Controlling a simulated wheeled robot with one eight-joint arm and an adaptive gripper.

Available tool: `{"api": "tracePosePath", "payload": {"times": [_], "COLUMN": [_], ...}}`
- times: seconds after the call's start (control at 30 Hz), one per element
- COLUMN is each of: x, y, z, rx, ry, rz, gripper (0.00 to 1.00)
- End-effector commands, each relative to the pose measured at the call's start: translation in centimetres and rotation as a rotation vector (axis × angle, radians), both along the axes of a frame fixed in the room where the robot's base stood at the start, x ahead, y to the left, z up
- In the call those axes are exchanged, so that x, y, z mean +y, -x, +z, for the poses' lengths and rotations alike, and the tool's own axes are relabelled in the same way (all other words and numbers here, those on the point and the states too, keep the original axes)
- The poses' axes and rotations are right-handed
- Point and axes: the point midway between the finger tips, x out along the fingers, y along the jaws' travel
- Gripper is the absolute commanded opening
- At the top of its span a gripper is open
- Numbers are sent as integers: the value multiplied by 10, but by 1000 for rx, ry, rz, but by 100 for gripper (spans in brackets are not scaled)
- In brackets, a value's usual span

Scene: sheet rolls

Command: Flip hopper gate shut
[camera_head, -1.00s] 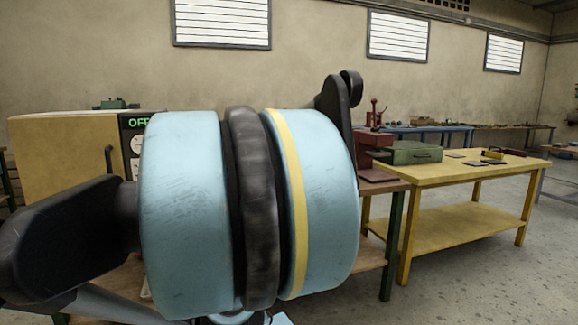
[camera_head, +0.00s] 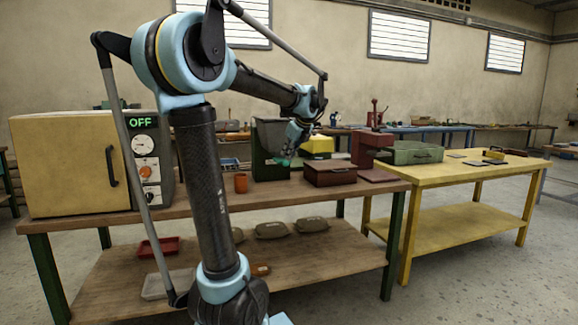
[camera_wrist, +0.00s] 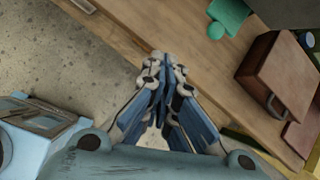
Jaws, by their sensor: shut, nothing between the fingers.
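The dark green hopper (camera_head: 270,135) stands on the wooden bench, right of the orange cup. A bright green flap with a round knob, which looks like its gate (camera_wrist: 228,16), shows at the top of the wrist view. It appears to stick out from the hopper, but its hinge and exact angle are cut off. My gripper (camera_head: 290,150) is at the hopper's front right in the head view and partly covers it. In the wrist view my gripper (camera_wrist: 165,88) has its fingers together and empty, over the bench's front edge, apart from the flap.
A brown lidded box (camera_head: 330,173) sits on the bench just right of my gripper. An orange cup (camera_head: 241,183) and a yellow oven (camera_head: 72,163) marked OFF stand to the left. A red press (camera_head: 370,148) is farther right. Floor shows in front of the bench.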

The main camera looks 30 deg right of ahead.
Motion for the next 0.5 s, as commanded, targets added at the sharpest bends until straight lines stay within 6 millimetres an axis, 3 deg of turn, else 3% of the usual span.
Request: {"api": "tracePosePath", "payload": {"times": [0.03,0.2,0.5], "x": [-21,-59,-68], "y": [4,11,12], "z": [5,15,17], "rx": [-12,-44,-53], "ry": [-32,-111,-134], "rz": [-69,-214,-251], "gripper": [0,0,0]}}
